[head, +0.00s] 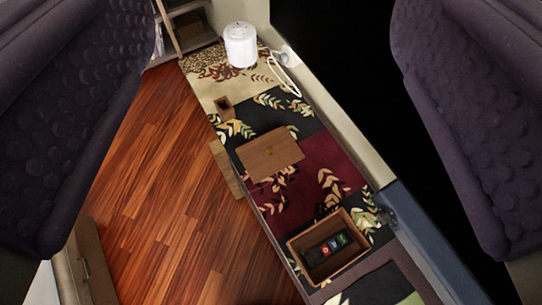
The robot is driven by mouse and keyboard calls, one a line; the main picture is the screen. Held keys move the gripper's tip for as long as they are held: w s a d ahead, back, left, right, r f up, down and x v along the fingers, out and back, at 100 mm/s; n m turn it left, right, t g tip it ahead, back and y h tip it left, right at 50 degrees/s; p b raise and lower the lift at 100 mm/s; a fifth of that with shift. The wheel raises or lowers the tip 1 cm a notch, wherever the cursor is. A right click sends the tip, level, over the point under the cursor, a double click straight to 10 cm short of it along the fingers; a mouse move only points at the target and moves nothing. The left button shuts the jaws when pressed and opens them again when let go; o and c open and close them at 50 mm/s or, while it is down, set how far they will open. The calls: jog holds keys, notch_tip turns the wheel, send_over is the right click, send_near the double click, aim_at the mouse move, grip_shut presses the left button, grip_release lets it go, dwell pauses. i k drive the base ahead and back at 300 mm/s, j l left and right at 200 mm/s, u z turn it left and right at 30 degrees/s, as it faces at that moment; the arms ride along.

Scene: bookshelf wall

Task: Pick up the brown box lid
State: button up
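My gripper (270,120) shows as two dark, bumpy fingers at the left and right edges of the view. They are wide apart, open, with nothing between them close by. The lid is seen far beyond them, in the gap.
A white rice-cooker-like appliance (240,45) with a white cord stands at the far end. A small brown cup-like block (224,105) sits above the lid. A wooden floor (165,190) lies left, a shelf (187,25) stands at the top, and a cabinet (85,265) is lower left.

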aim_at(269, 154)
jog(key=k+z, duration=0.25)
jog(key=k, duration=0.25)
jog(key=k+l+z, duration=0.1)
jog(key=k+z, duration=0.15)
jog(key=k, duration=0.3)
jog(key=u, duration=0.45)
jog(key=i+j, duration=0.2)
jog(key=i, duration=0.25)
jog(key=i+j+z, duration=0.1)
jog(key=i, duration=0.35)
jog(key=i+j, duration=0.3)
jog(key=i, duration=0.2)
jog(key=i+j, duration=0.25)
jog(key=i, duration=0.2)
jog(key=i+j+z, duration=0.1)
jog(key=i+j, duration=0.15)
jog(key=i, duration=0.2)
